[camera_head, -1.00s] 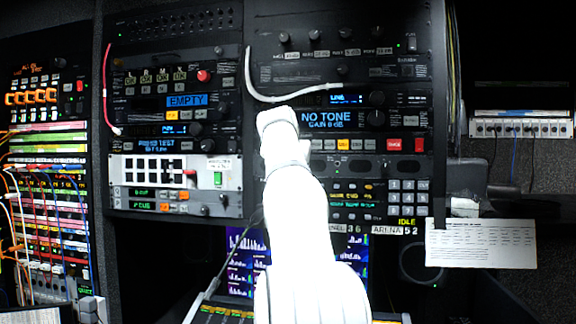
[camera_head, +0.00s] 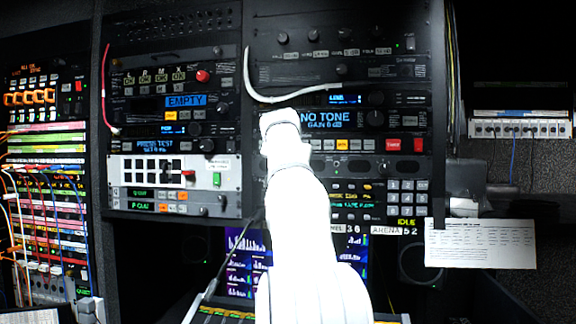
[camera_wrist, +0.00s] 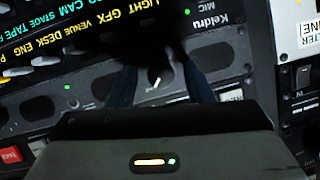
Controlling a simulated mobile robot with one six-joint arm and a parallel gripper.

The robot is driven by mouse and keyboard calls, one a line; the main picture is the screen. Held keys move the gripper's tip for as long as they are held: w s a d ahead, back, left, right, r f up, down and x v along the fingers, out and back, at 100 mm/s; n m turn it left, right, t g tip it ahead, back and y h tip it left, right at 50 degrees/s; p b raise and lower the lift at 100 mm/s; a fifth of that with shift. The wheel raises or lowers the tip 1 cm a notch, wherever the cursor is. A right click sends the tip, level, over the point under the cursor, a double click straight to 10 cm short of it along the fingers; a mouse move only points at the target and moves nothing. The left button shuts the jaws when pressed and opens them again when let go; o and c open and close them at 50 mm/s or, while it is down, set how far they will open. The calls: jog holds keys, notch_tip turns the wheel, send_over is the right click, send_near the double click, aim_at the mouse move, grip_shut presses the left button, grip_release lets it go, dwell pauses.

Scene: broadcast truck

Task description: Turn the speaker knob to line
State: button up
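In the wrist view a small dark round knob (camera_wrist: 157,79) with a white pointer line sits on a dark panel between oval speaker grilles; it looks like the speaker knob. Its pointer is tilted. My gripper (camera_wrist: 159,72) has its two dark fingers apart, one on each side of the knob. Whether they touch it I cannot tell; a gap seems to show. A dark blurred shape hides the panel just above the knob. In the head view my white arm covers the gripper and the knob. No readable "line" mark shows beside the knob.
The rack (camera_head: 345,60) has several knobs and keys near my arm. A white cable (camera_head: 290,98) loops at its upper left. Red keys (camera_head: 393,145) and a number keypad (camera_head: 407,197) are to the right. A paper sheet (camera_head: 480,243) hangs at lower right.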

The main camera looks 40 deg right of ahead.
jog(key=b+v, duration=0.2)
jog(key=v, duration=0.6)
jog(key=shift+w, duration=0.1)
dwell(0.5)
jog(key=s+a+f+n+g+y, duration=0.1)
jog(key=s+a+f+n+y, duration=0.2)
jog(key=a+f, duration=0.85)
jog(key=s+a+f+n+g+y, duration=0.25)
jog(key=a+f, duration=0.55)
jog(key=f, duration=0.6)
jog(key=s+a+f+n+g+y, duration=0.1)
jog(key=s+a+f, duration=0.3)
jog(key=f, duration=0.3)
jog(key=s+a+f+n+g+y, duration=0.1)
jog(key=s+a+f+n, duration=0.1)
jog(key=s+a+f, duration=0.2)
jog(key=s+a+f+n+g+y, duration=0.1)
jog(key=s+a+f, duration=0.3)
jog(key=s+f, duration=0.5)
notch_tip(320, 180, down, 3)
jog(key=shift+n+y, duration=0.35)
jog(key=shift+n, duration=0.4)
